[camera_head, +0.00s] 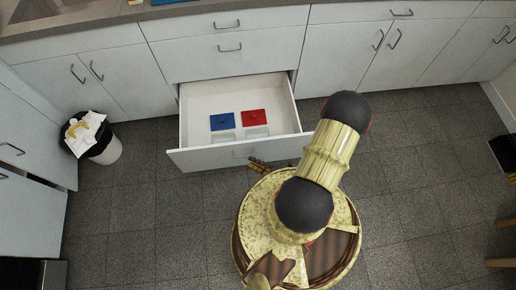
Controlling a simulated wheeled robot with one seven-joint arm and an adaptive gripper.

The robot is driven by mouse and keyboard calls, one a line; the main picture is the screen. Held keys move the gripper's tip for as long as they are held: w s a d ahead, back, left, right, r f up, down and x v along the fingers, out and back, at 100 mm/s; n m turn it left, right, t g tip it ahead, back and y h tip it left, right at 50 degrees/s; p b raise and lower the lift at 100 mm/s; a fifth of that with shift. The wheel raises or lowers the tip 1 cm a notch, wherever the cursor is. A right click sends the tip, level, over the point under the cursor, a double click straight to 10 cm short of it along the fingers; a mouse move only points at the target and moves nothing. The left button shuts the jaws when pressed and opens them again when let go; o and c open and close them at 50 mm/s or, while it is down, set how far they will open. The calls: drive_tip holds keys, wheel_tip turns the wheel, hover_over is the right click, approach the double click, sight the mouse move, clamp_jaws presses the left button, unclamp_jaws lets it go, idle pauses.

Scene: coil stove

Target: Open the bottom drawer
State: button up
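The bottom drawer (196,105) is pulled far out of the white cabinet in the head view, its front panel (205,158) standing well clear of the cabinet face. Its handle (243,153) shows faintly on the front panel. Inside lie a blue item (222,121), a red item (254,117) and two pale, clear-looking containers. My arm reaches over the floor at the right of the drawer. A small brown and gold piece that looks like part of my gripper (260,166) shows just below the drawer front. Its fingers are mostly hidden, and contact with the handle cannot be made out.
A dark bin (104,150) with white bags and a yellow item stands at the left by the cabinets. The two drawers above the open one are shut. Tiled floor (150,220) is clear at left. Wooden furniture legs show at the right edge.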

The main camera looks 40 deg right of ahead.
drive_tip(key=shift+f+v, duration=0.2)
drive_tip(key=shift+v, duration=0.95)
drive_tip(key=shift+s+a, duration=0.1)
